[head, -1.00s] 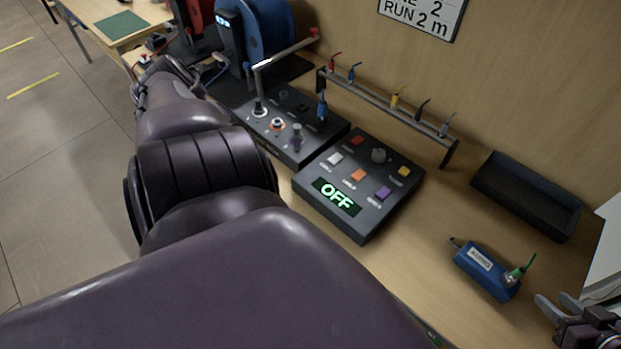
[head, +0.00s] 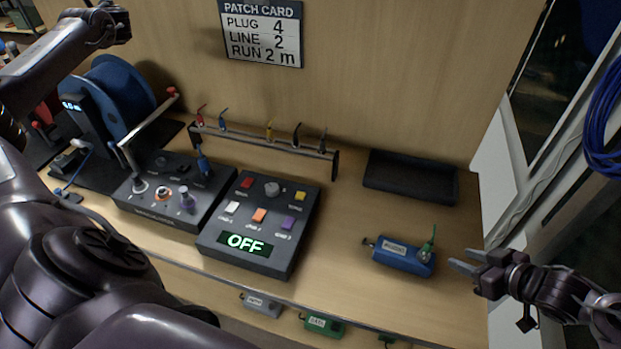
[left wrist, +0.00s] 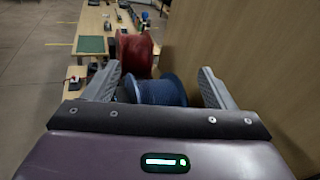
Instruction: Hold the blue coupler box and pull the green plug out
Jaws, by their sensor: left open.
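The blue coupler box (head: 402,257) lies on the bench at the right, with a white label on its top. The green plug (head: 428,246) stands upright at the box's right end, seated in it as far as I can tell. My right gripper (head: 464,259) is just right of the box, its fingers apart, empty and pointing left toward the plug end without visible contact. My left gripper (left wrist: 155,85) is open and empty in the left wrist view, with the blue reel beyond its fingers. In the head view the left arm is raised at the upper left, far from the box.
A black control box (head: 262,222) reading OFF sits left of the coupler box. A dark empty tray (head: 411,178) lies behind it. A rack (head: 262,143) holds several coloured plugs. A patch card (head: 261,32) hangs on the wall. The bench around the coupler box is clear.

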